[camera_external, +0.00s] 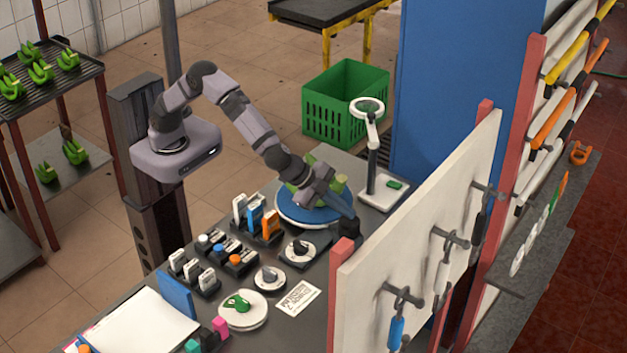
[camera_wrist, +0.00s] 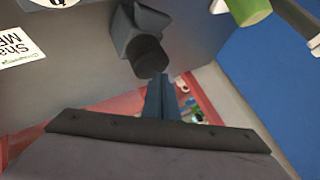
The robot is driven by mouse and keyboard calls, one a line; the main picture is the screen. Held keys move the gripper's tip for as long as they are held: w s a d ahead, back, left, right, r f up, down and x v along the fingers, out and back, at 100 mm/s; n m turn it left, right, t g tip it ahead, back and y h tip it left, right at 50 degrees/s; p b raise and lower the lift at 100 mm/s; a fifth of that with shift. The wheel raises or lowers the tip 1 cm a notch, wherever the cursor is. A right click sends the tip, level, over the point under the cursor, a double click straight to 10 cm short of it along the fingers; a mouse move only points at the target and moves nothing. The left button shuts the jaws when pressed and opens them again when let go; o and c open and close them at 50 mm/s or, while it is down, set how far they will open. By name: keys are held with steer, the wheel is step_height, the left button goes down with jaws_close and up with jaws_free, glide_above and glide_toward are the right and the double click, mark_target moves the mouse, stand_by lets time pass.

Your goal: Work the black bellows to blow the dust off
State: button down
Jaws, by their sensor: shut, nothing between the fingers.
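The black bellows (camera_external: 350,229) stands near the right edge of the dark table, close to the white board. It also shows in the wrist view (camera_wrist: 150,57) as a dark ribbed round body against a dark grey block. My gripper (camera_external: 350,212) reaches down to it from the upper left. In the wrist view my narrow blue-grey fingers (camera_wrist: 159,80) are together, with nothing between them, their tips at the edge of the bellows. I cannot tell whether they touch it. A green piece (camera_external: 299,189) lies on a blue round plate (camera_external: 308,217), partly behind my wrist. No dust can be made out.
A magnifier lamp (camera_external: 371,150) stands behind, on a white base. The white board (camera_external: 420,205) with hanging tools closes the right side. Small holders (camera_external: 258,232), round dishes (camera_external: 243,312) and a printed card (camera_external: 298,297) crowd the front left. A green crate (camera_external: 346,105) sits beyond.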

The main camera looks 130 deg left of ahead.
mark_target(345, 220)
steer(key=shift+f+b, duration=1.1)
steer(key=shift+b, duration=0.05)
stand_by(1.5)
steer(key=shift+r, duration=0.2)
steer(key=shift+r+p, duration=0.9)
steer(key=shift+r, duration=0.4)
steer(key=shift+r, duration=0.15)
steer(key=shift+r+p, duration=1.55)
steer(key=shift+r, duration=0.8)
stand_by(0.5)
step_height(345, 220, up, 4)
steer(key=p, duration=0.4)
